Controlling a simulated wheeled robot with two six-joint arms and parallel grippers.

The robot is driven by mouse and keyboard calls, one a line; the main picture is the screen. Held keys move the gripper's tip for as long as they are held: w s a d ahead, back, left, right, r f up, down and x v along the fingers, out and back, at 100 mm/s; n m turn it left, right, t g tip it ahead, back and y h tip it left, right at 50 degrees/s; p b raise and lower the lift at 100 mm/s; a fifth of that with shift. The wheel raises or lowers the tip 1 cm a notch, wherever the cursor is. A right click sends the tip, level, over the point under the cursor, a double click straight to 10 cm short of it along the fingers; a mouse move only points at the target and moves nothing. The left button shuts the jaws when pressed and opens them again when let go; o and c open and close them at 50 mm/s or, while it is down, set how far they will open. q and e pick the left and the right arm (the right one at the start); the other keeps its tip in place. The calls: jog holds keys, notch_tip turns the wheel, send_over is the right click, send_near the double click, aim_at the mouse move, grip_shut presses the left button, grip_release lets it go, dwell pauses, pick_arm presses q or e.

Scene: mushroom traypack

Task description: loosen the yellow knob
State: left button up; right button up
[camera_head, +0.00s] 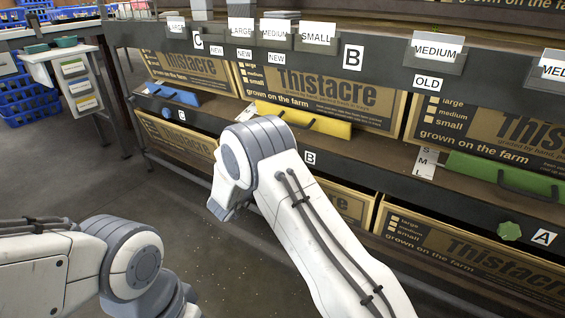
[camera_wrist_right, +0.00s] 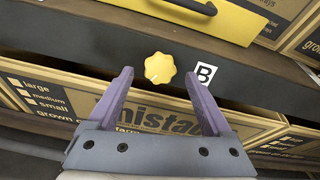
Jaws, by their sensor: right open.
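The yellow knob (camera_wrist_right: 160,67) is round with a scalloped edge. In the right wrist view it sits on a dark shelf rail just left of a white "B" label (camera_wrist_right: 205,73). My right gripper (camera_wrist_right: 158,83) is open, with its two purple fingers apart and the knob showing between and slightly beyond their tips. I cannot tell whether the fingers touch it. In the head view my right arm hides the knob; the "B" label (camera_head: 310,158) shows beside the arm. My left arm is at the lower left, its gripper out of the frame.
A yellow drawer (camera_head: 303,118) with a black handle lies above the rail. A blue drawer (camera_head: 172,95) is to the left, and a green drawer (camera_head: 505,175) with a green knob (camera_head: 509,231) to the right. Cardboard boxes fill the shelves. Open floor lies at the left.

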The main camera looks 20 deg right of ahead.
jog(key=shift+b+x, duration=0.5)
jog(key=shift+x, duration=1.15)
jog(key=shift+c, duration=0.3)
grip_shut()
